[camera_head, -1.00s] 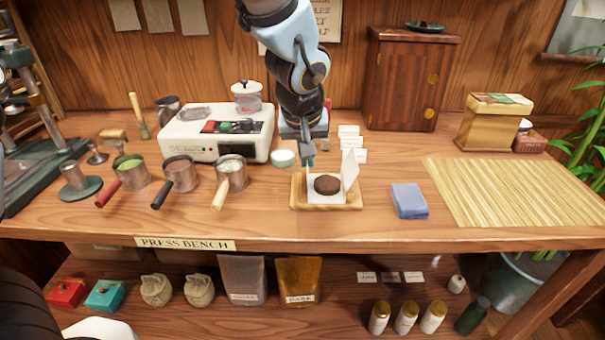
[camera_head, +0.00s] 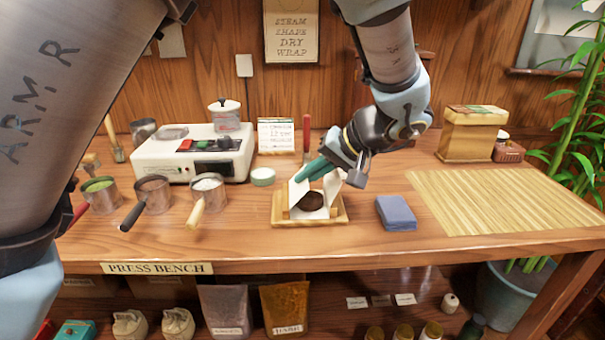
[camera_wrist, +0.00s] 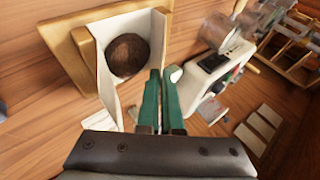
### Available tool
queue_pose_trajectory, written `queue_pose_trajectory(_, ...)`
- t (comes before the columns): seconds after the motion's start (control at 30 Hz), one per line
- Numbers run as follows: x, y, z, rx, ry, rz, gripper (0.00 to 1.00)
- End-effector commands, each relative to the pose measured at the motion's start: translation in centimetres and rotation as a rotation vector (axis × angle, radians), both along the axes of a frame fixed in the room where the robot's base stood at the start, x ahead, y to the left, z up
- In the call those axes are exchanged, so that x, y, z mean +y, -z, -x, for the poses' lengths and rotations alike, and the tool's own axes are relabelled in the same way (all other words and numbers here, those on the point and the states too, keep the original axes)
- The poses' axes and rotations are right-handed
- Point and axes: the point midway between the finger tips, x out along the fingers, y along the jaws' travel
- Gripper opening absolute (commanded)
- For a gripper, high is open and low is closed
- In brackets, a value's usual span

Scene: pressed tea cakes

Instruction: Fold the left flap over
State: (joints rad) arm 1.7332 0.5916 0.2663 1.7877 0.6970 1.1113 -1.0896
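A dark round tea cake (camera_head: 311,201) lies on white wrapping paper in a shallow wooden tray (camera_head: 325,222). The cake (camera_wrist: 127,55) also shows in the wrist view. The left flap (camera_head: 299,191) stands up, tilted, on the cake's left side. The right flap (camera_head: 332,186) also stands up. My gripper (camera_head: 302,176) reaches in from the upper right, its green fingers at the left flap's upper edge. In the wrist view the fingers (camera_wrist: 164,75) are close together beside the left flap (camera_wrist: 160,35), with nothing clearly between them. Whether they touch the flap is unclear.
A blue folded cloth (camera_head: 396,212) lies right of the tray, and a bamboo mat (camera_head: 510,195) beyond it. Handled metal cups (camera_head: 207,196) stand to the left. A white machine (camera_head: 190,155) and a small round tin (camera_head: 263,176) stand behind. The bench front is clear.

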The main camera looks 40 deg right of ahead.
Motion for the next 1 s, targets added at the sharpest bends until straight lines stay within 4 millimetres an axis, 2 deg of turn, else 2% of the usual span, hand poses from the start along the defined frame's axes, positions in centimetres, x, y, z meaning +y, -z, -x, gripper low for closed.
queue_pose_trajectory(0.3,-0.24,0.4,0.2,-0.057,-0.001,-0.071,0.0)
queue_pose_trajectory(0.77,-0.24,0.49,0.21,-0.062,-0.001,-0.079,0.0)
queue_pose_trajectory(1.0,-0.26,0.46,0.21,-0.062,0.0,-0.078,0.28)
